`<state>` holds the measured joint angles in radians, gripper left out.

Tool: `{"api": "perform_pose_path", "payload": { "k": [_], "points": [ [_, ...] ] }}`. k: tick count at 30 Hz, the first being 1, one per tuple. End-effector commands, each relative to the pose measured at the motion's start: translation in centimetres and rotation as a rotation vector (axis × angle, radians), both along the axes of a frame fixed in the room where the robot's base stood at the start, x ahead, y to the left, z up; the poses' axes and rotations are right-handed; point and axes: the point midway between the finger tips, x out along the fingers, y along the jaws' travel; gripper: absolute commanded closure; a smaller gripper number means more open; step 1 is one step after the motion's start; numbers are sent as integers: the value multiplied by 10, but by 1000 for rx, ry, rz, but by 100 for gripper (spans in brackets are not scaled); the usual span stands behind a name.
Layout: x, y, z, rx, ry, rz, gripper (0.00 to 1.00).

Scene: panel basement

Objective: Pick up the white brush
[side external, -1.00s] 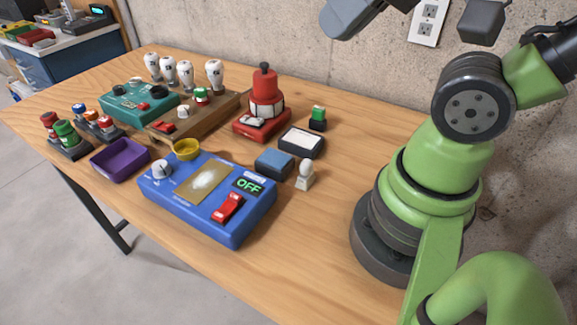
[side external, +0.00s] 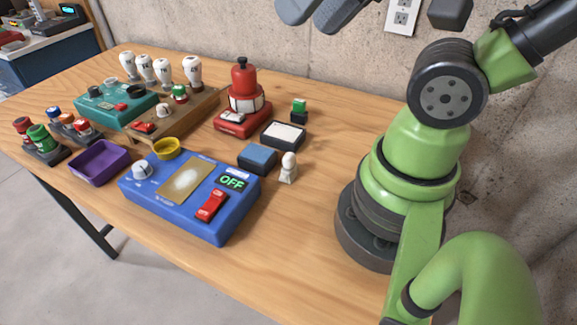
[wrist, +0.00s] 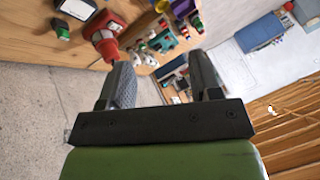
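A small white upright piece with a rounded top (side external: 288,167) stands on the table right of the blue panel box; it is the likeliest white brush, but I cannot make out bristles. My gripper (side external: 303,22) is high above the table at the top edge of the side view, well away from this piece. In the wrist view my gripper (wrist: 160,66) has its two fingers apart with nothing held between them. I cannot pick out the white piece in the wrist view.
A blue panel box (side external: 190,194) with a red switch reads OFF. Around it are a purple tray (side external: 99,163), yellow cup (side external: 166,148), dark-blue block (side external: 257,158), white-topped black pad (side external: 284,134) and red device (side external: 242,97). Several white-headed knobs stand behind. The table's front right is clear.

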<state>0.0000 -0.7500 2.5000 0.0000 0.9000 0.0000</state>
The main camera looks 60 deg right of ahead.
Motion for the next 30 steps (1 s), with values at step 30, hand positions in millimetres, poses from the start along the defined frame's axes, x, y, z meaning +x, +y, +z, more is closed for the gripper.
{"api": "perform_pose_path", "payload": {
  "k": [30],
  "points": [
    [67,-54,-177,210,600,-1027,43]
  ]
}}
